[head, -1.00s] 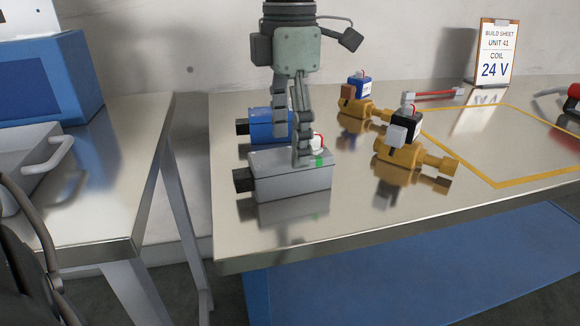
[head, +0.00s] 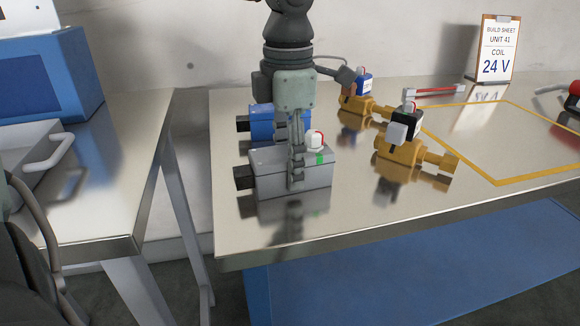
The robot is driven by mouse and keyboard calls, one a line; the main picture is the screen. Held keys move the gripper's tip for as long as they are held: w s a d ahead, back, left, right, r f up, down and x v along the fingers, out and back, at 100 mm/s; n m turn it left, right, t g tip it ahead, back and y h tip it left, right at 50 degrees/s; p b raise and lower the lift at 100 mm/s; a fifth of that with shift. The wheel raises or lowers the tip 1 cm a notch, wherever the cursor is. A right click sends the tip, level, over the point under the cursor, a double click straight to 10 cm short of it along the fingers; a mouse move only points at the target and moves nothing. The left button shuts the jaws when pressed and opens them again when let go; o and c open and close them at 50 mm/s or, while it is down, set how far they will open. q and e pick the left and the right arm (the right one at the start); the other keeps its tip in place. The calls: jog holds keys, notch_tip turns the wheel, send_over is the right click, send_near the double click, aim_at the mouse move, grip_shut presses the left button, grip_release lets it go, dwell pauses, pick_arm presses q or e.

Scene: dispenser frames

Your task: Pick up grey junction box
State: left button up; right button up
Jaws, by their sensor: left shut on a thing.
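The grey junction box (head: 265,183) sits at the left end of the metal table. It has a black connector on its left end, a green mark and a white part with a red loop at its right top. My left gripper (head: 296,178) comes down from above and is shut on the grey junction box, a finger lying against its front side. The far finger is largely hidden. I cannot tell whether the box is clear of the table. My right gripper is not in view.
A blue box (head: 262,122) with a black connector stands close behind. Brass valves with a blue coil (head: 364,84) and a black coil (head: 406,123) stand to the right. A build sheet clipboard (head: 496,50) reads 24 V. The yellow-taped area (head: 497,186) is largely bare.

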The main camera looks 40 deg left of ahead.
pick_arm(q)
jog(key=c, duration=0.4)
jog(key=shift+o, duration=0.2)
jog(key=shift+r, duration=0.1)
